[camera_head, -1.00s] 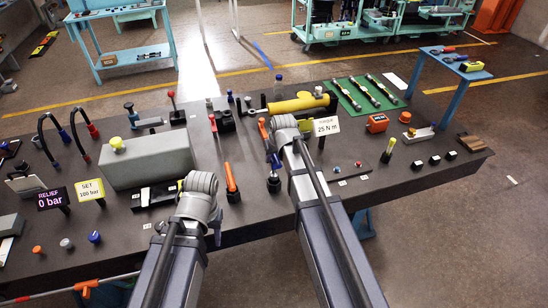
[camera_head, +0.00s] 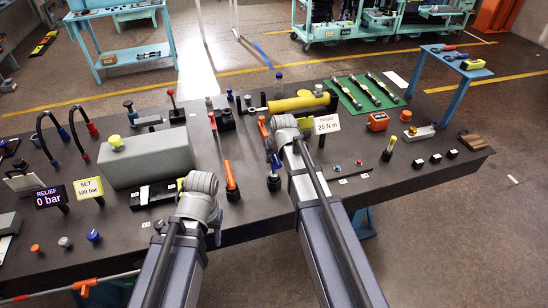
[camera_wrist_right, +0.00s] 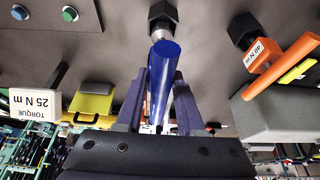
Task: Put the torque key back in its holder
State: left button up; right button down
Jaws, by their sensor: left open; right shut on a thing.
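The torque key has a blue handle (camera_wrist_right: 163,65) and stands between the two dark fingers of my right gripper (camera_wrist_right: 160,88) in the right wrist view. The gripper is shut on it. The key's short metal shaft points to a black socket-like piece (camera_wrist_right: 162,16) on the bench; I cannot tell whether it is seated in it. In the head view this black piece (camera_head: 274,185) stands below my right wrist, which hides most of the grip. My left gripper (camera_head: 217,236) hangs over the front of the bench, mostly hidden by its own wrist; it is open.
An orange-handled key (camera_head: 230,175) with a 40 N m tag (camera_wrist_right: 262,52) stands to the left. The TORQUE 25 N m sign (camera_head: 326,124) stands to the right. A grey block (camera_head: 150,158) and a yellow cylinder (camera_head: 297,103) are on the bench (camera_head: 375,180).

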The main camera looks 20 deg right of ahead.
aim_at(277, 159)
jog(key=shift+f+b, duration=2.45)
jog(key=shift+f, duration=0.1)
jog(key=shift+c, duration=2.2)
grip_release()
jog(key=shift+r, duration=0.1)
jog(key=p+v, duration=0.7)
jog(key=shift+s+r, duration=0.2)
jog(key=shift+r, duration=0.2)
jog(key=shift+f, duration=0.1)
